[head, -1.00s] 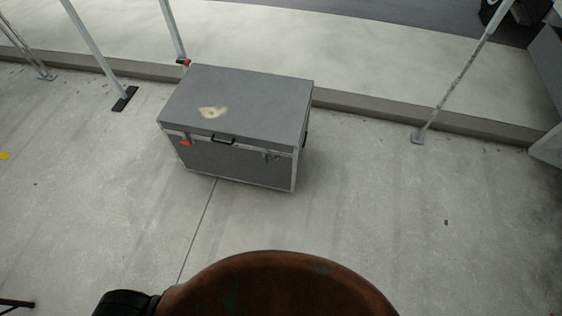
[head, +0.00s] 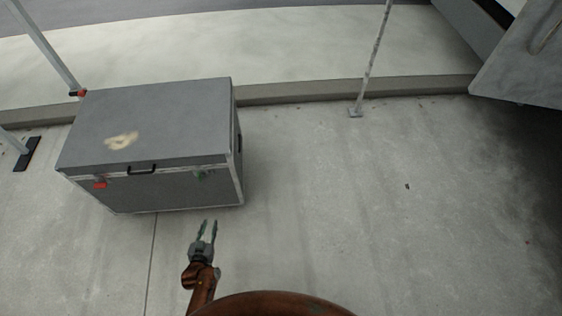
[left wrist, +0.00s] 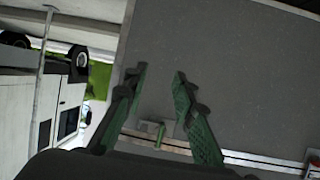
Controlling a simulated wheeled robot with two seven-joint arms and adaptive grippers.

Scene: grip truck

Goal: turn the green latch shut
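A grey case (head: 150,122) with metal edges stands on the concrete with its lid down. The green latch (head: 200,175) is on its front face, near the right end below the lid seam. In the left wrist view the green latch (left wrist: 160,133) shows between the fingers, low in the picture; its exact angle is hard to tell. My left gripper (head: 209,224) is open and empty in front of the case, apart from the latch. Its two green fingers (left wrist: 160,74) are spread in the left wrist view. My right gripper is not in view.
A red latch (head: 99,184) and a black handle (head: 141,171) are on the same front face. A thin pole (head: 374,58) stands at the curb (head: 300,92) behind.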

